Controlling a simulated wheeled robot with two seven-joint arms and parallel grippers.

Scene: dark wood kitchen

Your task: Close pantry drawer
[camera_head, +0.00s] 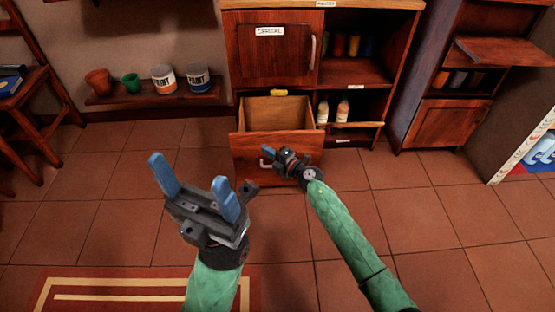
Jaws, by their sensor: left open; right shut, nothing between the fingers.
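The pantry drawer (247,145) is a wooden box pulled out from the lower left of the pantry cabinet (270,87). Its inside shows and looks empty. A pale handle is on its front, partly hidden by my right gripper. My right gripper (266,150) is shut and empty, in front of the drawer face near the handle; I cannot tell whether it touches. My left gripper (198,183) is open and empty, its two blue fingers pointing up, nearer to me and left of the drawer.
The cereal door (262,55) above the drawer is shut. Bottles (342,110) stand on the open shelf to its right. A low shelf (150,96) with pots and paint cans is at the left. The tiled floor (400,210) is clear.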

